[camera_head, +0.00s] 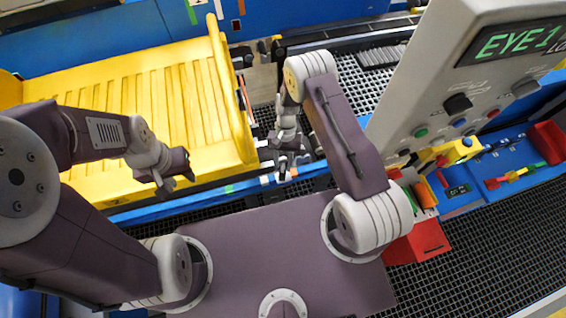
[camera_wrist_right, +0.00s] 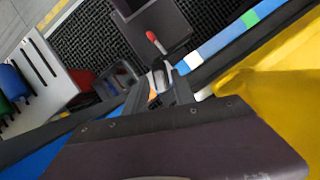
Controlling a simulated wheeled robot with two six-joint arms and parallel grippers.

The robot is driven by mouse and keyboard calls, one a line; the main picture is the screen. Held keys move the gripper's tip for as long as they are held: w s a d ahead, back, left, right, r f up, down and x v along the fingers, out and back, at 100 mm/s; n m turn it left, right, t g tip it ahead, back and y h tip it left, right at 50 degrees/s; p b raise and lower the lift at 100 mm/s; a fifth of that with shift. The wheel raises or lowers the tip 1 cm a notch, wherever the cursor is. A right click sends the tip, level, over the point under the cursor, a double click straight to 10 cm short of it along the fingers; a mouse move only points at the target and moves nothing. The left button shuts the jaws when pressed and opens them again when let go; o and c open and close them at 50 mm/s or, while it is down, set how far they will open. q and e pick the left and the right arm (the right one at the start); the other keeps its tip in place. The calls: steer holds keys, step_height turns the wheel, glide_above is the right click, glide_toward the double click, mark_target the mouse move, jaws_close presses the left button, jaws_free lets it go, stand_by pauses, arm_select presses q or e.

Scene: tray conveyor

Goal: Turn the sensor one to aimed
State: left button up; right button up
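The grey control panel (camera_head: 425,75) stands at the upper right in the head view. Its screen (camera_head: 510,42) reads "EYE 1" in green; the line below is cut off. My right gripper (camera_head: 285,168) hangs over the conveyor rail, apart from the panel. In the right wrist view its fingers (camera_wrist_right: 159,92) are spread; a red-tipped stick (camera_wrist_right: 153,38) shows beyond them. I cannot tell whether it belongs to a sensor. My left gripper (camera_head: 173,186) looks open and empty.
A yellow tray (camera_head: 225,75) lies at the left behind my left gripper. A blue bench (camera_head: 490,168) with coloured parts and a red bin (camera_head: 418,243) stand below the panel. Black mesh (camera_head: 490,240) covers the lower right. My right forearm stands between its gripper and the panel.

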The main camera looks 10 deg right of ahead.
jaws_close()
steer(key=n+b, duration=0.2)
steer(key=shift+a+f+h+b, duration=0.1)
steer(key=shift+f+h+b, duration=0.2)
steer(key=shift+f+h, duration=0.1)
steer(key=shift+r+n+h+b, duration=0.2)
steer(key=shift+n+h+b, duration=0.1)
steer(key=shift+n, duration=0.7)
steer(key=shift+r+n, duration=0.15)
steer(key=shift+n, duration=0.15)
steer(key=shift+r+g, duration=0.1)
steer(key=shift+g, duration=0.2)
steer(key=shift+o, duration=1)
jaws_free()
